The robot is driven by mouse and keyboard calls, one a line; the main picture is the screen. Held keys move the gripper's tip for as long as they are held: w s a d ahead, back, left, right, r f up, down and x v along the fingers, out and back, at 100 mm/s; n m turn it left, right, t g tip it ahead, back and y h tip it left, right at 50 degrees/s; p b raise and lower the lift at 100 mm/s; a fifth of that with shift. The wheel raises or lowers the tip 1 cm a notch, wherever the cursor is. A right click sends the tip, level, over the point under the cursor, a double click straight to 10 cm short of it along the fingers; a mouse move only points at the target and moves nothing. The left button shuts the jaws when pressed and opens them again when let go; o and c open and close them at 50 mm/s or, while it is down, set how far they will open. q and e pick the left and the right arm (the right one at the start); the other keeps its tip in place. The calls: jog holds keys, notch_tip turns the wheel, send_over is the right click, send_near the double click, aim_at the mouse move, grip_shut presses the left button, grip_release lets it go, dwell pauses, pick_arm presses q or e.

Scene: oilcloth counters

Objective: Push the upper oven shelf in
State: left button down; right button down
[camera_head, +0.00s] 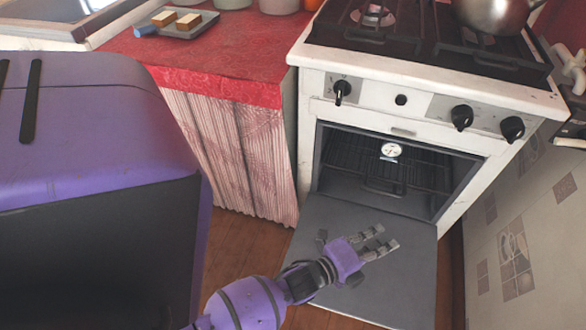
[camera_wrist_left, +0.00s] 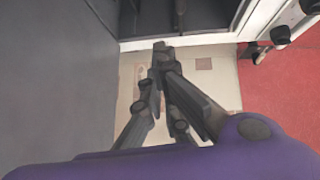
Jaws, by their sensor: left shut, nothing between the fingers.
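The white oven (camera_head: 400,104) stands open, its grey door (camera_head: 335,222) folded down flat. Inside the dark cavity, wire shelf bars (camera_head: 350,156) run across behind a round dial (camera_head: 391,149). A looped wire front edge shows lower down; I cannot clearly tell the upper shelf from a lower one. My left gripper (camera_head: 387,236) is over the open door, in front of the cavity and apart from the shelf. It is shut and empty. In the left wrist view its dark fingers (camera_wrist_left: 160,48) are close together, near the oven's edge. My right gripper is out of view.
A red-topped counter (camera_head: 210,62) with a pleated curtain (camera_head: 235,150) stands left of the oven, bearing a small tray (camera_head: 190,32). A metal kettle (camera_head: 490,14) sits on the stove top. A tiled wall (camera_head: 530,230) is close on the right.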

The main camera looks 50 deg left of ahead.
aim_at(425, 176)
pick_arm(q)
jog(key=w+r+m+t+b, duration=0.1)
jog(key=w+r+b, duration=0.1)
jog(key=w, duration=1.3)
jog(key=shift+w+d+r+h+b, duration=0.15)
jog(key=shift+d+h+b, duration=0.25)
jog(key=shift+d, duration=0.05)
jog(key=w+a+b, duration=0.1)
jog(key=w, duration=0.1)
jog(key=w+a, duration=0.2)
jog(key=w, duration=0.1)
jog(key=w+a+b, duration=0.1)
jog(key=w+a, duration=0.1)
jog(key=shift+w+b, duration=0.15)
jog(key=shift+b, duration=0.15)
jog(key=shift+w+a, duration=0.15)
jog(key=shift+w, duration=0.05)
jog(key=shift+r, duration=0.15)
